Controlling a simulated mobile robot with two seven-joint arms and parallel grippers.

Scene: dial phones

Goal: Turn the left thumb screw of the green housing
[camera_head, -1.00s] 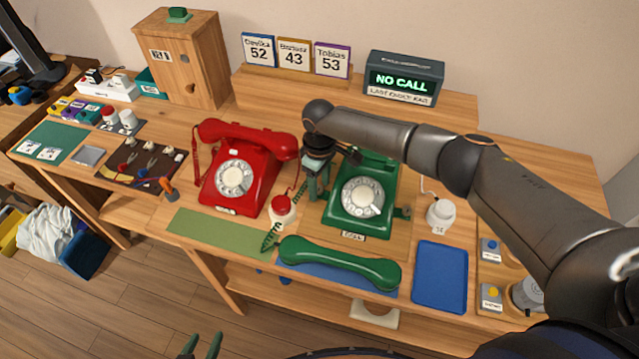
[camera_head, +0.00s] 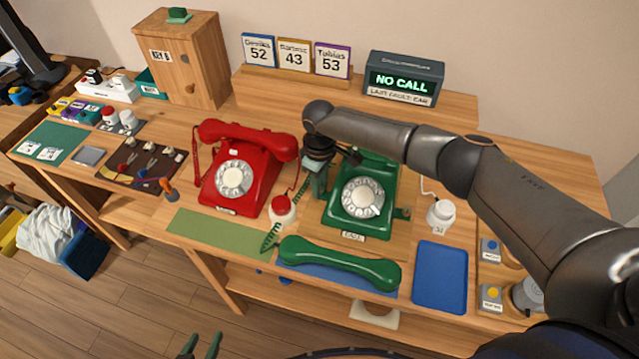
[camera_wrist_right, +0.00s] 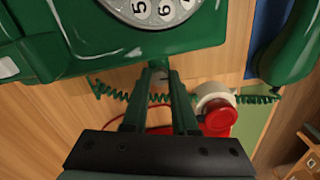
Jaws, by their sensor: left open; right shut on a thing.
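My right gripper (camera_head: 318,194) is at the housing's left side, pointing down. In the right wrist view its fingertips (camera_wrist_right: 160,76) are closed on the left thumb screw (camera_wrist_right: 158,65), a small greyish piece at the housing's edge, mostly hidden by the fingers. A similar screw (camera_head: 404,212) shows on the housing's right side. My left gripper (camera_head: 200,346) is open and empty at the bottom edge, away from the table.
The green handset (camera_head: 340,263) lies in front of the housing, its coiled cord running near my right gripper. A white pot with a red top (camera_head: 282,209) stands close to the left, beside the red phone (camera_head: 240,170). A blue tray (camera_head: 440,277) lies at the right.

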